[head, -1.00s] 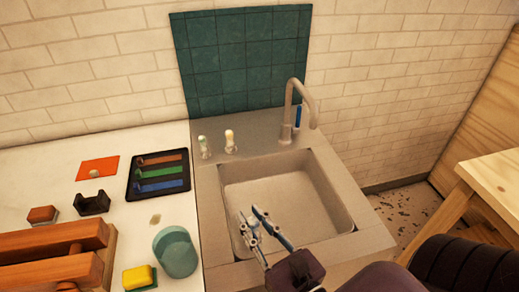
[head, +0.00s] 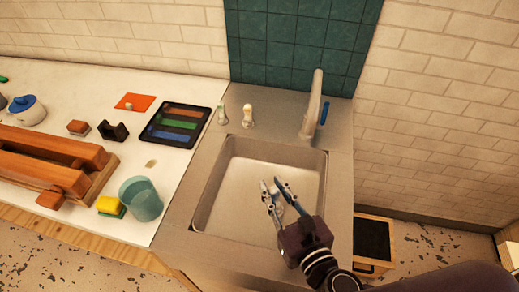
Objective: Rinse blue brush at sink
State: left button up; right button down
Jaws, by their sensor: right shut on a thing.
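The metal sink (head: 207,200) is set in a grey counter, with a faucet (head: 316,100) behind it and a blue lever at the faucet's right. My right gripper (head: 276,187) reaches in from the bottom right and is over the sink basin. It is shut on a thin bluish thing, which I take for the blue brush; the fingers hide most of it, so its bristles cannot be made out. I cannot tell whether it touches the basin. No running water shows. My left gripper is not in view.
Left of the sink, the white counter holds a black tray (head: 187,112) with brown, green and blue strips, a teal cup (head: 143,200), a yellow-green sponge (head: 110,206), and a wooden frame (head: 60,160). Two small bottles (head: 247,116) stand behind the basin.

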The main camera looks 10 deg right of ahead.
jog(key=w+a+f+n+g+y+p, duration=0.1)
jog(key=w+a+n+g+y+p, duration=0.1)
jog(key=a+n+g+p, duration=0.3)
jog(key=w+a+f+g+y+p, duration=0.1)
jog(key=w+a+f+g, duration=0.1)
jog(key=a, duration=0.5)
jog(key=w+d+r+g+h+p, duration=0.25)
jog(key=w+d+p, duration=0.35)
jog(key=d, duration=0.4)
jog(key=shift+n+g+y, duration=0.35)
jog(key=shift+n, duration=0.05)
jog(key=shift+w+a+f+b, duration=0.15)
jog(key=shift+f+b, duration=0.75)
jog(key=shift+f, duration=2.2)
jog(key=shift+w+d+f+b, duration=0.15)
jog(key=shift+f+b, duration=0.75)
jog(key=shift+f, duration=2.2)
jog(key=shift+w+a+f+b, duration=0.2)
jog(key=shift+f+b, duration=0.7)
jog(key=shift+f, duration=2.2)
